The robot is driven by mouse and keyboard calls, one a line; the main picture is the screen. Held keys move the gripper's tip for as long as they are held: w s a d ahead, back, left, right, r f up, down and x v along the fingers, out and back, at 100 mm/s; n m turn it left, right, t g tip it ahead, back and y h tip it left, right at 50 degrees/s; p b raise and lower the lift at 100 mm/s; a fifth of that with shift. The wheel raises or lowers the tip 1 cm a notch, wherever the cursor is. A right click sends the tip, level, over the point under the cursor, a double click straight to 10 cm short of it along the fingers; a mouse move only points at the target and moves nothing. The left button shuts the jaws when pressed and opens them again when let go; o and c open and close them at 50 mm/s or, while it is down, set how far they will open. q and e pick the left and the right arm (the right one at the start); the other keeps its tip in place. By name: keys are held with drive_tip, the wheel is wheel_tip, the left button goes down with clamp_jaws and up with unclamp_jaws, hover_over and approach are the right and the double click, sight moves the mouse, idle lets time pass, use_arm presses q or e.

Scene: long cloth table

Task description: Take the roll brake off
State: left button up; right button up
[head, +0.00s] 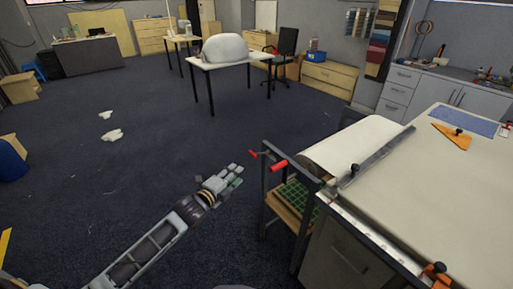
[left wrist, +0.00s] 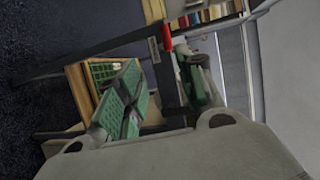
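A roll of pale cloth (head: 350,145) lies in a dark metal frame (head: 303,180) at the near end of the long table. Two red handles show on the frame: a larger one (head: 279,165) and a smaller one (head: 253,155) on a thin rod. I cannot tell which is the roll brake. My left gripper (head: 236,176) is left of the frame, apart from both handles. In the left wrist view its green-padded fingers (left wrist: 164,80) are spread and empty, with a red handle (left wrist: 167,37) beyond them. My right gripper is not in view.
A shelf with a green gridded mat (head: 292,197) sits in the frame below the roll. The long cloth table (head: 430,180) carries a metal bar (head: 375,155) and an orange tool (head: 453,136). Open carpet lies left of the frame.

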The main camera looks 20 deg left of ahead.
use_arm(q)
drive_tip(key=shift+w+a+r+m, duration=0.1)
drive_tip(key=shift+w+r+m, duration=0.2)
drive_tip(key=shift+w+r, duration=0.35)
drive_tip(key=shift+f, duration=0.1)
drive_tip(key=shift+w, duration=0.2)
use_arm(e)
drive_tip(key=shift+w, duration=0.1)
use_arm(q)
approach(253, 153)
drive_tip(key=shift+w+f, duration=0.7)
drive_tip(key=shift+w, duration=0.45)
drive_tip(key=shift+d+b+x, duration=0.2)
drive_tip(key=shift+b+x, duration=0.05)
drive_tip(key=shift+x, duration=1.65)
drive_tip(key=shift+d+b+x, duration=0.2)
drive_tip(key=shift+x, duration=1.7)
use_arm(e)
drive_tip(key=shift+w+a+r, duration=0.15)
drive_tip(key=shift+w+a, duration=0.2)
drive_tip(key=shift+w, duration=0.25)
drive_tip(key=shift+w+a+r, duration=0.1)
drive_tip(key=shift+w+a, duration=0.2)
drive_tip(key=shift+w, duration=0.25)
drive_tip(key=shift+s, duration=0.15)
